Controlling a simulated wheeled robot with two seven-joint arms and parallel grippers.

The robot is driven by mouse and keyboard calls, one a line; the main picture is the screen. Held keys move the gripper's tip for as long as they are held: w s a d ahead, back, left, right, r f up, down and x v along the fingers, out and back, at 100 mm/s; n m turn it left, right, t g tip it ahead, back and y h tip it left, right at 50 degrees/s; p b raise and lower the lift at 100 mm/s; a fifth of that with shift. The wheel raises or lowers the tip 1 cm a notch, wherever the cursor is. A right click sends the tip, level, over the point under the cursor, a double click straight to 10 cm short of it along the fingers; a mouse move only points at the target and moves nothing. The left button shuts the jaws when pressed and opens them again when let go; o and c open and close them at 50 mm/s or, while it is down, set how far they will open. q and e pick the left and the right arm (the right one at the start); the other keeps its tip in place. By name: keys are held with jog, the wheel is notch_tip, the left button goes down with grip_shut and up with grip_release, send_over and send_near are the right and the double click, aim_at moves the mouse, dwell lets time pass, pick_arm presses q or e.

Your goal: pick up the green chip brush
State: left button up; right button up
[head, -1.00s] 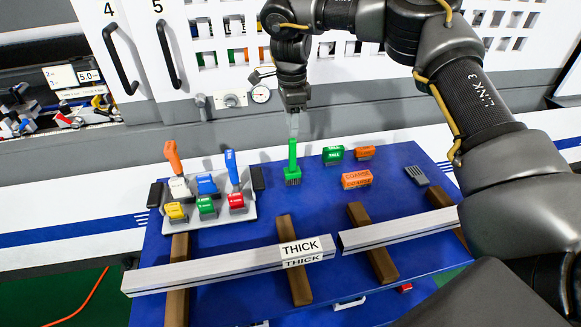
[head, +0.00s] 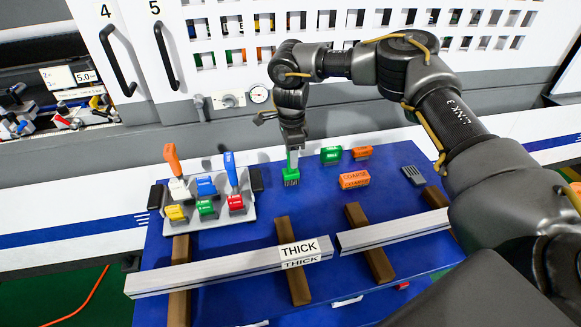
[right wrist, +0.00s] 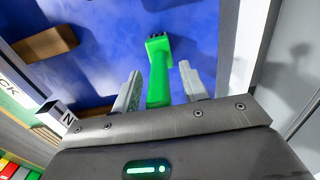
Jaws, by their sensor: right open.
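In the right wrist view the brush (right wrist: 158,75) lies between the two spread fingers of the right gripper (right wrist: 160,85), with a gap showing on the right side. The right gripper is open. My left gripper is not in view.
Green (head: 330,154) and orange (head: 354,180) blocks lie to the right. Aluminium profiles (head: 230,270) rest on brown bars in front. A white panel stands behind.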

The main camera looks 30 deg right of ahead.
grip_shut()
dwell(0.4)
